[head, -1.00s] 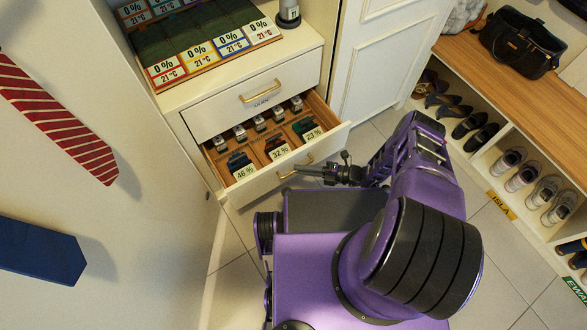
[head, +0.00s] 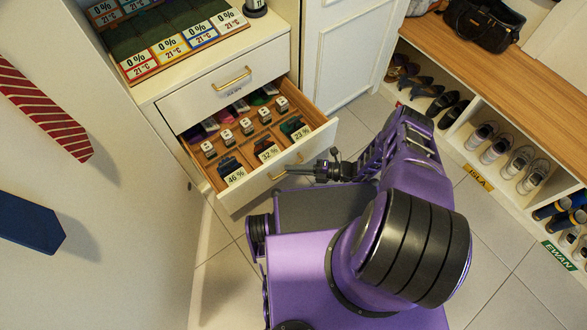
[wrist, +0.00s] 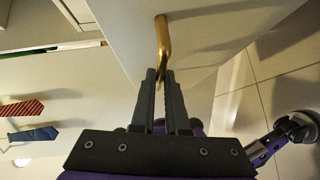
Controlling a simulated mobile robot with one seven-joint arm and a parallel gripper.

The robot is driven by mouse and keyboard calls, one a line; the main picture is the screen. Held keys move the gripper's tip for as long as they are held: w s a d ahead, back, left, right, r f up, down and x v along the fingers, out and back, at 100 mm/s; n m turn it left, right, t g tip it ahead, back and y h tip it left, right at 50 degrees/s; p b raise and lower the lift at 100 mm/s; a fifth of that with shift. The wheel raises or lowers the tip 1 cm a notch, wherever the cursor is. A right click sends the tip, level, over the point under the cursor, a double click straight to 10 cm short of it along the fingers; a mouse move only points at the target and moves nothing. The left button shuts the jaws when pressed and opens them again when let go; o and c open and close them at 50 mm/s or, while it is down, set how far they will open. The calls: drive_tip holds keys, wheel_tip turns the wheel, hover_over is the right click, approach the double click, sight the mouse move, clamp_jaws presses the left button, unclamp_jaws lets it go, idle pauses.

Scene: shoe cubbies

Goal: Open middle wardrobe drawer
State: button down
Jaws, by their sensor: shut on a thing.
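The wardrobe's open drawer (head: 262,181), below a shut top drawer (head: 226,88), stands well out from the white cabinet. It is divided by wood and holds tagged dark items and several small labelled blocks in rows. Its brass handle (head: 286,166) is on the front. My gripper (head: 294,169) is at this handle, with its fingers shut on it. The wrist view shows the brass handle (wrist: 162,35) running down between my gripper's fingertips (wrist: 158,78), which cover its lower part. Any drawer beneath the open one is hidden.
A shoe bench (head: 480,95) with open cubbies runs along the right, with a black bag (head: 478,24) on top. A white wall with red and blue ties (head: 45,105) is close on the left. Tiled floor (head: 350,118) is clear between the cabinet and bench.

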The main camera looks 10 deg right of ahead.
drive_tip(key=c, duration=0.9)
unclamp_jaws()
drive_tip(key=shift+d, duration=0.1)
drive_tip(key=v, duration=1.1)
drive_tip(key=shift+s+d+r, duration=0.1)
drive_tip(key=shift+d, duration=0.3)
